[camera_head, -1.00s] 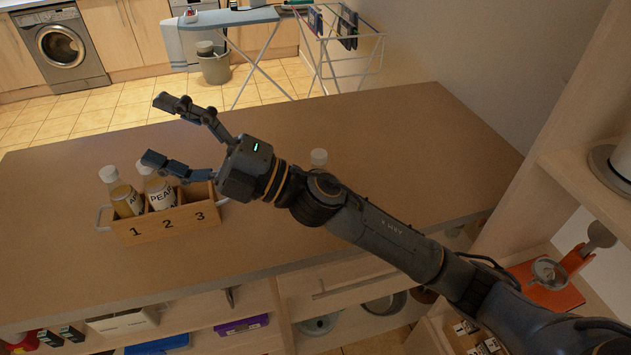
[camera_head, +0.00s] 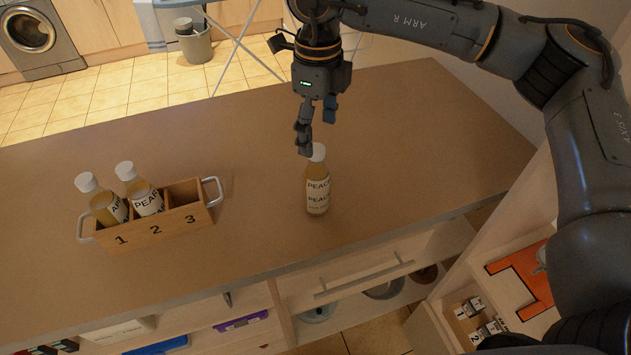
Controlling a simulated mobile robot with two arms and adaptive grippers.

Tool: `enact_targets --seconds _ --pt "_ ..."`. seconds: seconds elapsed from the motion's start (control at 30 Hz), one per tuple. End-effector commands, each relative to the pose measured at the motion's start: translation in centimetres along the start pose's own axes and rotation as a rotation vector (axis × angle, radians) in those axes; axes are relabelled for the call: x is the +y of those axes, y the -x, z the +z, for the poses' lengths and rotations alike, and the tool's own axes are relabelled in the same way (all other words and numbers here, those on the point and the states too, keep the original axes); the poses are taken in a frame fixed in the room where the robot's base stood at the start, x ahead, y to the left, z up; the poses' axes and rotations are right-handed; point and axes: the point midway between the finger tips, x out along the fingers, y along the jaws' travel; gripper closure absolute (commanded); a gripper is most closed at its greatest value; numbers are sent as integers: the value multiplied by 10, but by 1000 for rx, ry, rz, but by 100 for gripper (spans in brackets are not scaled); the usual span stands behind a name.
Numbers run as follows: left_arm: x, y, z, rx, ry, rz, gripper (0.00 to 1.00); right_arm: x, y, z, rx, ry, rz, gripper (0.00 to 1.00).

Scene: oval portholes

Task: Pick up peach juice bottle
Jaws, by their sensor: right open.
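The peach juice bottle (camera_head: 318,192) stands upright on the brown counter (camera_head: 250,265), with a white cap and a label reading PEACH. My right gripper (camera_head: 317,134) points down just behind and above the bottle's cap. Its jaws are open and empty; one finger overlaps the cap's left side in the picture, and I cannot tell if they touch. The other finger is partly seen behind it. My left gripper is not in view.
A wooden crate (camera_head: 158,232) with slots marked 1, 2, 3 stands on the left. Slot 1 holds a bottle (camera_head: 107,207), slot 2 a pear bottle (camera_head: 146,198); slot 3 is empty. The counter around the peach bottle is clear. An open shelf is at right.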

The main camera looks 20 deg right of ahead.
Motion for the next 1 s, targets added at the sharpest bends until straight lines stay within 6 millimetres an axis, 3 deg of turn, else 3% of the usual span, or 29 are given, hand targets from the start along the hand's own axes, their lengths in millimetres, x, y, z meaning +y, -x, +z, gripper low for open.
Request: enact_targets --seconds 0.1,0.3,0.53,0.8,1.0 --pt "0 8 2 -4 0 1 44 1 -24 -1 3 0 4 22" --pt "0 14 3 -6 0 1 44 1 -54 0 -1 1 4 22" --pt "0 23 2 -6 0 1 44 0 -70 2 1 1 6 22" --pt "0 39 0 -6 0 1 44 -4 -108 5 -1 1 6 22" --pt "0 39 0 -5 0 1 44 -4 -114 5 -4 1 4 22"
